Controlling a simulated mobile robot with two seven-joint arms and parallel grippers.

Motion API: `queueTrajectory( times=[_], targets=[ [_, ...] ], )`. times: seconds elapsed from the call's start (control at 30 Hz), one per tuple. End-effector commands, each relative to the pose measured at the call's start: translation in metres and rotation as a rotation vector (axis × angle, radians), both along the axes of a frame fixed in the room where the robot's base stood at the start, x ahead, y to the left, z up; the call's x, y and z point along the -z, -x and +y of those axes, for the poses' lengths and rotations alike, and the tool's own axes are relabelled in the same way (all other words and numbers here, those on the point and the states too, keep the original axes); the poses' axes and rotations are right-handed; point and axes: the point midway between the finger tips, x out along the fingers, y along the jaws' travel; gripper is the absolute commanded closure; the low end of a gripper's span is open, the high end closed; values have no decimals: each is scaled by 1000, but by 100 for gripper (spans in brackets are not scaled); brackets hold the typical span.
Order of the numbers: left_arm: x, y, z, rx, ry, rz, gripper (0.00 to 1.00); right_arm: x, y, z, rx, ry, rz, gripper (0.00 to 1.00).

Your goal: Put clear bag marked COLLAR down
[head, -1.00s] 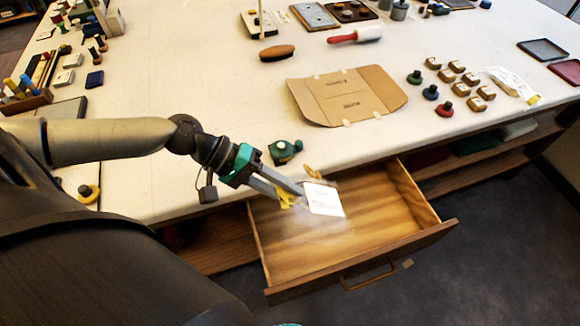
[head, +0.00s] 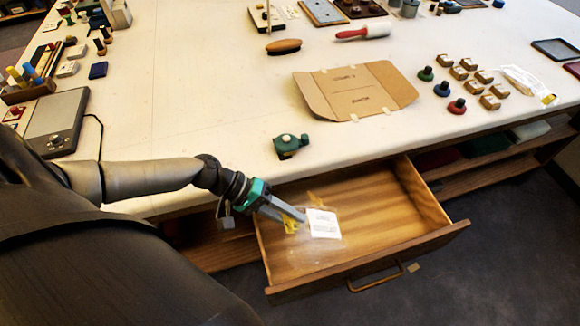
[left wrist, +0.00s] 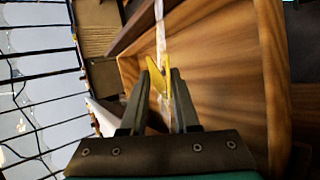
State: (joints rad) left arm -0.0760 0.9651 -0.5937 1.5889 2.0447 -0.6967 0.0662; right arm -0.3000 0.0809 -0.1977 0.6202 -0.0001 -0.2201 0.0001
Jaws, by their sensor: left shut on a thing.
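The clear bag (head: 318,243) with a white label and yellow corner pieces is at the left part of the open wooden drawer (head: 386,215). The label's print is too small to read. My left gripper (head: 301,216) is shut on the bag's edge near a yellow piece. In the left wrist view the fingers (left wrist: 162,85) pinch the yellow edge (left wrist: 155,76), with the drawer's wooden floor behind. I cannot tell whether the bag touches the drawer floor. My right gripper is not in view.
The drawer juts out below the table's (head: 200,100) front edge. A green device (head: 289,146) stands near that edge, and an unfolded brown cardboard folder (head: 355,92) lies behind. Several small stamps and blocks (head: 467,82) stand at the right. Much of the left tabletop is clear.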

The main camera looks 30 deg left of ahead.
Motion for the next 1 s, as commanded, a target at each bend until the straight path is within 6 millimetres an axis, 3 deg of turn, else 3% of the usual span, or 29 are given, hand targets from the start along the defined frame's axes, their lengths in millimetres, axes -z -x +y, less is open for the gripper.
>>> queueTrajectory(
  times=[0.57, 0.6, 0.87, 1.0],
  targets=[
    [12, 0, 0, -2, 0, 0, 100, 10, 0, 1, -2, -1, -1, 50],
    [12, 0, 1, -1, 0, 0, 69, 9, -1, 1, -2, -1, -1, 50],
    [11, 0, 0, -1, 0, 0, 41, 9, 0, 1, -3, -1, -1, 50],
    [11, 0, 0, -1, 0, 0, 41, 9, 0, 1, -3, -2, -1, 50]
  ],
)
